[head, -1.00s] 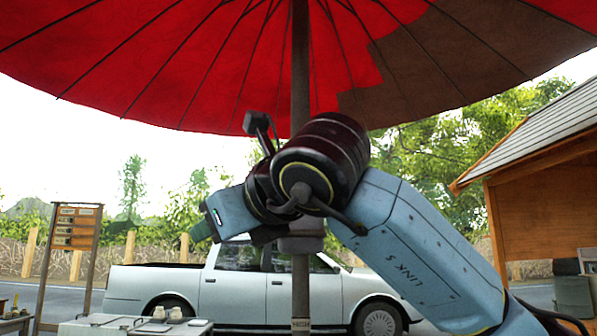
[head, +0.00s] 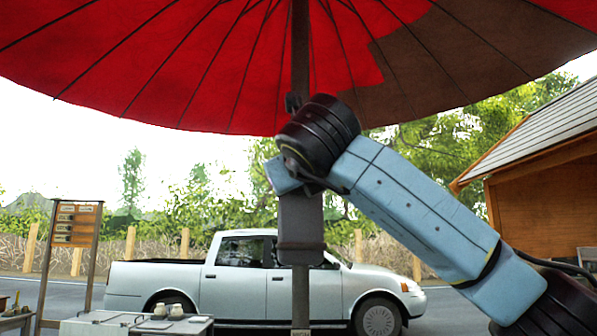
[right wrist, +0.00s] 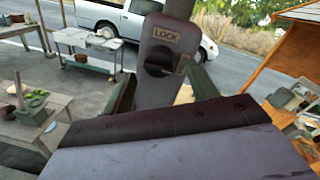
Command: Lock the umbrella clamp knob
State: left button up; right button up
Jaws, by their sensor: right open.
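The umbrella clamp (right wrist: 146,85) is a grey body on the pole, with a LOCK label (right wrist: 165,35) near its top. Its dark round knob (right wrist: 158,60) sits below that label. A second small label (right wrist: 182,65) at the knob's right is too small to read. My right gripper (right wrist: 160,74) is open, its green fingers on either side of the clamp, around the knob's level; I cannot tell if they touch. In the head view the clamp (head: 300,225) shows below my right wrist, which hides the gripper and knob. My left gripper is not in view.
The pole (head: 300,45) carries a red and brown umbrella (head: 150,65) overhead. A white pickup (head: 245,285) stands behind. A table with cups (head: 185,325) is low at left, a signboard (head: 75,225) beyond it. A wooden hut (head: 540,200) is at right.

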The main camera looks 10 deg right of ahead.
jog(key=shift+w+d+p, duration=0.15)
jog(key=shift+w+p, duration=0.15)
jog(key=shift+w, duration=1)
jog(key=c, duration=1)
jog(key=shift+n, duration=0.4)
jog(key=shift+r+n+g+h+p, duration=0.15)
jog(key=shift+n+p, duration=0.45)
jog(key=shift+n, duration=2.1)
jog(key=shift+f+n+g+h+p, duration=0.1)
jog(key=shift+n+g+h+p, duration=0.3)
jog(key=shift+n, duration=2.3)
jog(key=shift+r+n+g+y+p, duration=0.1)
jog(key=shift+n+p, duration=0.65)
jog(key=shift+n, duration=1.95)
jog(key=shift+h, duration=0.25)
